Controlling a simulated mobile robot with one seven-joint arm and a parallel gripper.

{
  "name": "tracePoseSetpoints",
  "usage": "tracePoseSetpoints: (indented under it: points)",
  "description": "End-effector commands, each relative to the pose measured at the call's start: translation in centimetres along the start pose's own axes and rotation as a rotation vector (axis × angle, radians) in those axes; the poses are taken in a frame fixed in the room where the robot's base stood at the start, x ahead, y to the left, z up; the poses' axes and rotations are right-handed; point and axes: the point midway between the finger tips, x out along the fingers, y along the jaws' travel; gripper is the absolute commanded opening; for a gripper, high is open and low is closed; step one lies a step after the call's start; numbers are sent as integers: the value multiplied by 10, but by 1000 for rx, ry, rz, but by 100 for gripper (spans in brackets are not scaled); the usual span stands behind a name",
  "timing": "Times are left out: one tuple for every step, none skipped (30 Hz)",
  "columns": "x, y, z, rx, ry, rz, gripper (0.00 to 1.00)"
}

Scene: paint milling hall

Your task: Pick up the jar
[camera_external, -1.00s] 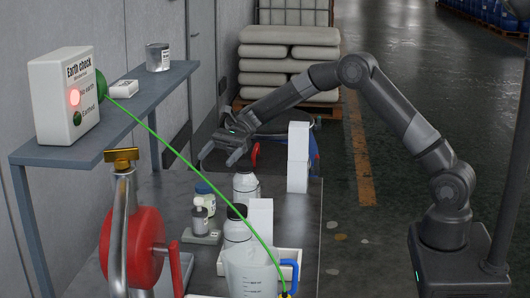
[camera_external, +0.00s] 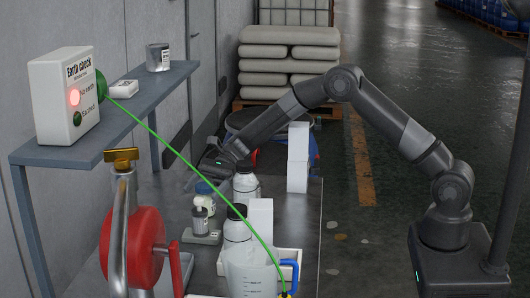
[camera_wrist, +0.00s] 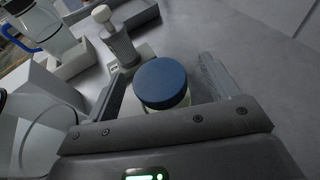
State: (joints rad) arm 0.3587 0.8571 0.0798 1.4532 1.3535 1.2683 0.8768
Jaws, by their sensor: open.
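The jar has a round blue lid (camera_wrist: 162,82) and a pale body that shows only slightly below the lid in the wrist view. It stands upright between my gripper's (camera_wrist: 163,70) two spread fingers, which appear apart from it. In the external view the jar (camera_external: 204,188) is on the dark bench, with my gripper (camera_external: 200,180) over it and partly hiding it. My gripper is open and empty, pointing down towards the jar.
A green cable (camera_external: 190,168) crosses the view. A shelf (camera_external: 60,152) is at left.

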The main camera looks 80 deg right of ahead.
Motion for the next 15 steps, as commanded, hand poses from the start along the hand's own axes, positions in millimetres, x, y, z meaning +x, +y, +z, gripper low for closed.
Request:
tracePoseSetpoints:
  points:
    - [9,0,0,-1,0,1,81]
    - [12,0,0,-1,0,0,81]
    - [16,0,0,-1,0,0,81]
    - [18,0,0,-1,0,-1,81]
    - [18,0,0,0,0,-1,81]
    - [19,-1,0,0,0,-1,81]
    - [18,-1,0,0,0,-2,81]
    - [18,-1,0,0,0,-2,81]
    - [18,-1,0,0,0,-1,81]
    - [18,-1,0,0,0,-1,81]
    - [18,-1,0,0,0,-1,79]
    - [18,-1,0,0,0,-1,76]
    - [18,-1,0,0,0,-1,73]
    - [18,-1,0,0,0,-1,71]
    - [18,-1,0,0,0,-1,68]
